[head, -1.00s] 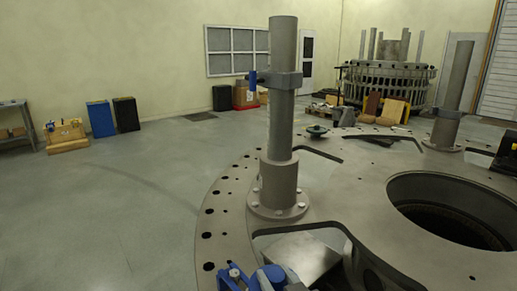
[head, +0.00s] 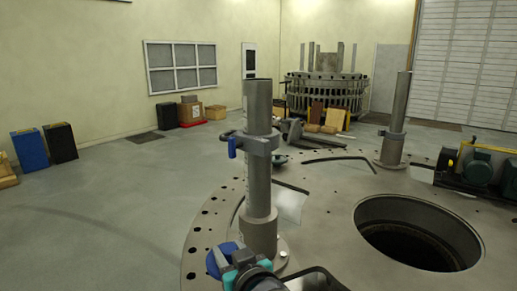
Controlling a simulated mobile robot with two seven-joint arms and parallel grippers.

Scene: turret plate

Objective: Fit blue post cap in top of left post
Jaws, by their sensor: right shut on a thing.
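The left post (head: 259,190) is a tall grey tube standing upright on the turret plate (head: 320,225). Its top end (head: 257,80) is in view and shows no blue cap on it. A grey clamp with a blue handle (head: 232,150) sits around the post below its top. My right gripper (head: 232,262) is at the bottom of the head view, in front of the post's foot and well below its top. It is shut on the blue post cap (head: 215,262), a round blue piece partly hidden by the gripper. My left gripper is not in view.
A second grey post (head: 396,115) with a clamp stands at the back right. A large round opening (head: 415,235) lies in the plate at right. A green and yellow machine (head: 480,165) stands at the right edge.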

